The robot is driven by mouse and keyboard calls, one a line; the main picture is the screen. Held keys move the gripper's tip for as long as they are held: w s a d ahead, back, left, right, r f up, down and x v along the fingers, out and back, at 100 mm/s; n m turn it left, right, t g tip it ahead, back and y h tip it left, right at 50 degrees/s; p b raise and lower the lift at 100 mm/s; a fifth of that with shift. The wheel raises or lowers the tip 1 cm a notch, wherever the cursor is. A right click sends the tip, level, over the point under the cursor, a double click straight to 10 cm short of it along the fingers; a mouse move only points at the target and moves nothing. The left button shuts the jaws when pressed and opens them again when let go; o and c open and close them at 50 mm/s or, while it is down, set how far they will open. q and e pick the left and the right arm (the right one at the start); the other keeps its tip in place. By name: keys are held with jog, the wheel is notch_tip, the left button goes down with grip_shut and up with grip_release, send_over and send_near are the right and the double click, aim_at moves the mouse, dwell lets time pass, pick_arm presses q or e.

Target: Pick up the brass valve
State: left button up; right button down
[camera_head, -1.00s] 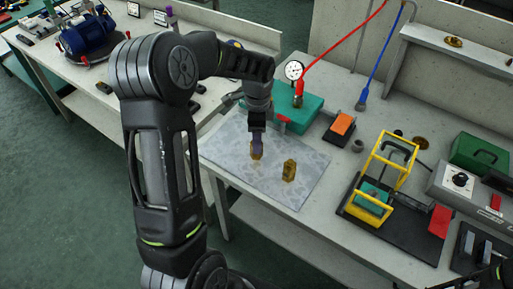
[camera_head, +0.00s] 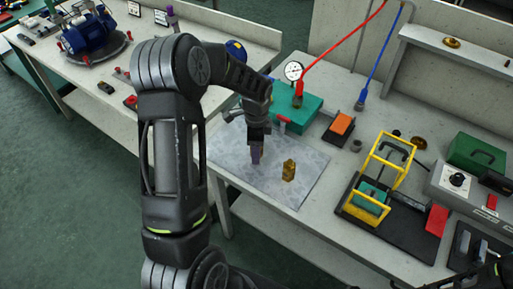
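The brass valve (camera_head: 289,171) stands upright on the grey mottled mat (camera_head: 310,190), near its middle right. My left gripper (camera_head: 255,158) points down over the mat, to the left of the brass valve and apart from it. No brass piece shows at the fingertips. My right gripper is not in view; only a dark piece of an arm shows at the bottom right corner.
A green box (camera_head: 308,108) and a pressure gauge (camera_head: 293,71) stand behind the mat. A yellow frame (camera_head: 376,150) on a black base is to the right, with an orange-topped block (camera_head: 342,124) behind. The mat's front right is clear.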

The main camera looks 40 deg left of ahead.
pick_arm(q)
jog(key=shift+c, duration=0.5)
grip_shut()
dwell(0.3)
